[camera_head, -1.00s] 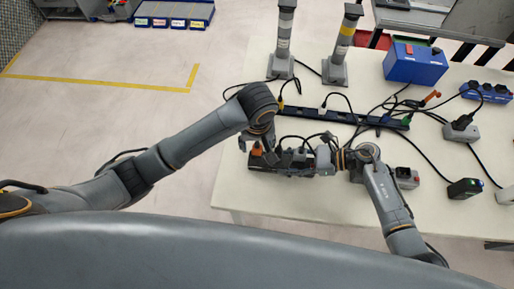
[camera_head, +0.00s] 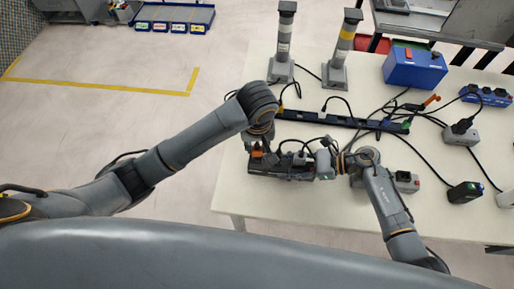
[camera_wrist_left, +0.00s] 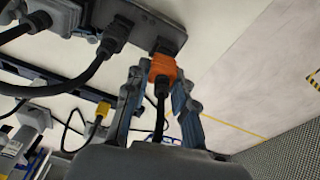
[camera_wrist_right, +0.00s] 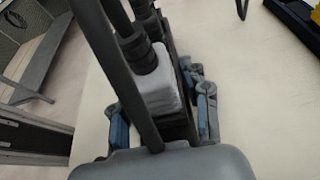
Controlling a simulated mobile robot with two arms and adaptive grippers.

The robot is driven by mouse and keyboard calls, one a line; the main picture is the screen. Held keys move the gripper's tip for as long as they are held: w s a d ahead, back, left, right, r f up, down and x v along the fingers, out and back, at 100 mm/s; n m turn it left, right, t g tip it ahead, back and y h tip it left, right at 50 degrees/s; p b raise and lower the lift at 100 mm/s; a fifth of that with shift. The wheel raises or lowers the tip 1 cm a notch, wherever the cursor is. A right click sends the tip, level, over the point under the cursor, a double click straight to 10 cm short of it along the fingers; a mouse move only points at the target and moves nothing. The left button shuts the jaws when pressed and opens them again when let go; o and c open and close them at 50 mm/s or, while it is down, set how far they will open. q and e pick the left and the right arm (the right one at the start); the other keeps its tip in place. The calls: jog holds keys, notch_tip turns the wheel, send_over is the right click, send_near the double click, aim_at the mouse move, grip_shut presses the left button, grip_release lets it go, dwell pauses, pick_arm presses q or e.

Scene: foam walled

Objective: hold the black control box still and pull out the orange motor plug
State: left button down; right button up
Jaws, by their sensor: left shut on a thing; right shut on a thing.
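The black control box (camera_head: 285,170) lies on the table with several plugs and cables along its upper side. It also shows in the left wrist view (camera_wrist_left: 150,12). The orange motor plug (camera_wrist_left: 163,68) sits at the box's end socket, its black cable running toward my wrist. In the head view it is a small orange spot (camera_head: 257,153) at the box's left end. My left gripper (camera_wrist_left: 160,75) is shut on the orange plug, one finger on each side. My right gripper (camera_wrist_right: 162,108) is shut on the box's right end, beside a grey plug (camera_wrist_right: 158,85); the contact is partly hidden.
A long black power strip (camera_head: 340,119) lies behind the box, with loose cables around it. Two grey posts (camera_head: 282,45) stand at the back. A blue case (camera_head: 415,68), a grey adapter (camera_head: 461,133) and a black adapter (camera_head: 465,192) are to the right. The front table strip is clear.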

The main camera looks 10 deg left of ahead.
pick_arm(q)
notch_tip(320, 180, up, 7)
jog(key=shift+w+f, duration=0.1)
jog(key=shift+r, duration=0.75)
pick_arm(e)
jog(key=o, duration=1.4)
jog(key=v, duration=1.2)
jog(key=shift+d, duration=0.1)
jog(key=shift+f, duration=0.1)
